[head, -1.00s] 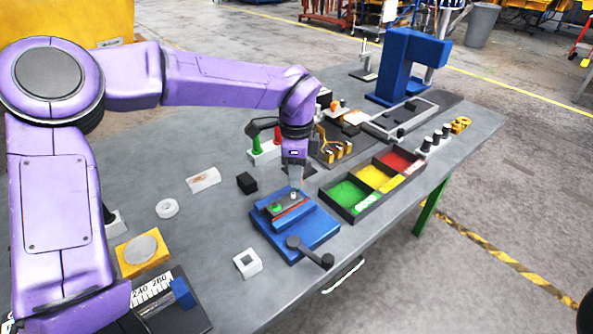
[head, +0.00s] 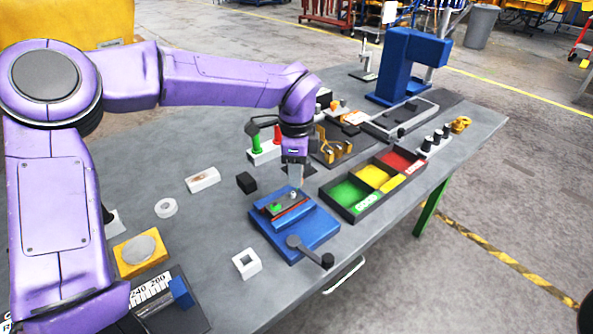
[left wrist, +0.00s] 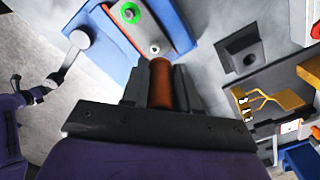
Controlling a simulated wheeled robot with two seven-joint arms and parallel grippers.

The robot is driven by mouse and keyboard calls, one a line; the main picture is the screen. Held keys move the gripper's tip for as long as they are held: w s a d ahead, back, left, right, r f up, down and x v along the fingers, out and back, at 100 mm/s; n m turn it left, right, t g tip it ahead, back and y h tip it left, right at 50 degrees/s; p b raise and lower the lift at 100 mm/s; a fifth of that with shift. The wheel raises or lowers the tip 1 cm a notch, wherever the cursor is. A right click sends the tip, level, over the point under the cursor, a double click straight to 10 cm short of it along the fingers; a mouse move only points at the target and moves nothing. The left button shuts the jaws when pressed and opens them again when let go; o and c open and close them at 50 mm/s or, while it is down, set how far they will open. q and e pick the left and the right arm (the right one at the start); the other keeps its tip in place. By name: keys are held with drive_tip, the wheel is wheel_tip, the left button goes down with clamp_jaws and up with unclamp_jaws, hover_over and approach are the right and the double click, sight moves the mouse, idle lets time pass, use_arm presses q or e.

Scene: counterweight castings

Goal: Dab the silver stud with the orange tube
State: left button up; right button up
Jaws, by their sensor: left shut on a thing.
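My left gripper (head: 298,178) is shut on the orange tube (left wrist: 161,84), which shows between the fingers in the left wrist view. In the head view the stud (head: 293,194) shows just below the fingers. The tube's tip is close to the stud; I cannot tell whether they touch. A green ring (left wrist: 129,13) sits on the same plate, further along. My right gripper is not in view.
The blue fixture (head: 314,238) has a grey lever at its front. A tray with green, yellow and red compartments (head: 341,207) stands to its right. A black block (head: 246,183) and a white square piece (head: 247,263) lie nearby.

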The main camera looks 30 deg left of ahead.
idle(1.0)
use_arm(q)
drive_tip(key=shift+f+b, duration=0.85)
drive_tip(key=shift+b, duration=0.25)
idle(0.4)
drive_tip(key=shift+s+f, duration=0.1)
idle(1.6)
drive_tip(key=shift+r+p, duration=0.3)
drive_tip(key=shift+r, duration=0.55)
drive_tip(key=shift+r+p, duration=1.2)
drive_tip(key=shift+r, duration=1.1)
drive_tip(key=shift+f, duration=0.1)
